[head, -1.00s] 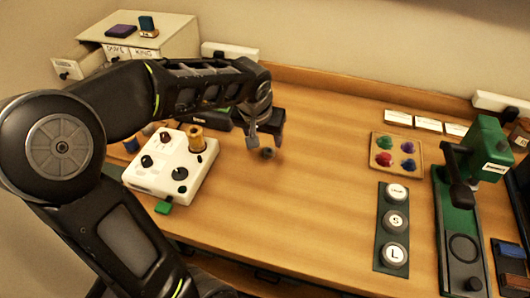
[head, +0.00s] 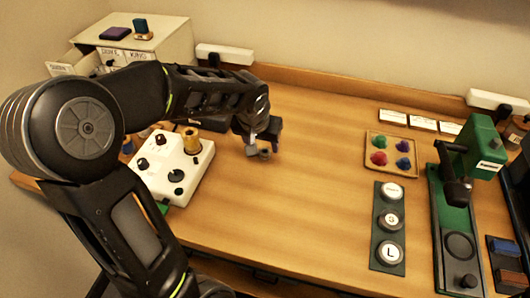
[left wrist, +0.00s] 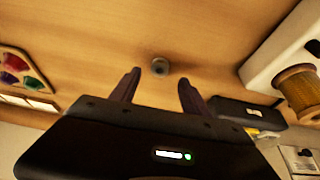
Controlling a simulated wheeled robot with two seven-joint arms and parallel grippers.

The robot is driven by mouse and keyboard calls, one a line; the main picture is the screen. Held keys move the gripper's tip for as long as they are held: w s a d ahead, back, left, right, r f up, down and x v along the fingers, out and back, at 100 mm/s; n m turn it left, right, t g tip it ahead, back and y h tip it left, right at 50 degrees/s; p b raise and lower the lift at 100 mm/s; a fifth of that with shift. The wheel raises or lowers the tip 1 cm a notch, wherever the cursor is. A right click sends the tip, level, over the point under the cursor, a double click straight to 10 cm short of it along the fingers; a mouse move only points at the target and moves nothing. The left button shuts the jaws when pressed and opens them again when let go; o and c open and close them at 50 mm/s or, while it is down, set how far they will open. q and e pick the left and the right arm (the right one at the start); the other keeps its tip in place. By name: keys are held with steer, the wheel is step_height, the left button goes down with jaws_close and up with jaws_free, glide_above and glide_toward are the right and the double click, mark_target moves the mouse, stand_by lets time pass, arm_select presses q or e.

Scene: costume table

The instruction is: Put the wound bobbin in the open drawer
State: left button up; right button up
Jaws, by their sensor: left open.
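A small grey round piece with a dark centre, apparently the wound bobbin (head: 265,154), lies on the table; it also shows in the left wrist view (left wrist: 160,66). My left gripper (head: 263,146) is open and empty. In the left wrist view its fingertips (left wrist: 160,79) lie on either side of the piece, just short of it, not gripping it. The open drawer (head: 82,63) sticks out of the cream cabinet at the back left, partly hidden by my left arm. My right gripper is not in view.
A white machine (head: 157,181) with dark knobs and a gold spool (head: 191,139) stands left of the gripper. A tray of coloured pieces (head: 370,165), a dark strip of round buttons (head: 377,239) and a green press (head: 482,140) stand right. The middle of the table is clear.

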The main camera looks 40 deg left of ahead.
mark_target(264, 149)
arm_select(q)
steer(key=x, duration=0.4)
steer(key=shift+w+f+p, duration=0.1)
steer(key=shift+f+p, duration=0.1)
steer(key=shift+p, duration=0.15)
jaws_close()
stand_by(0.6)
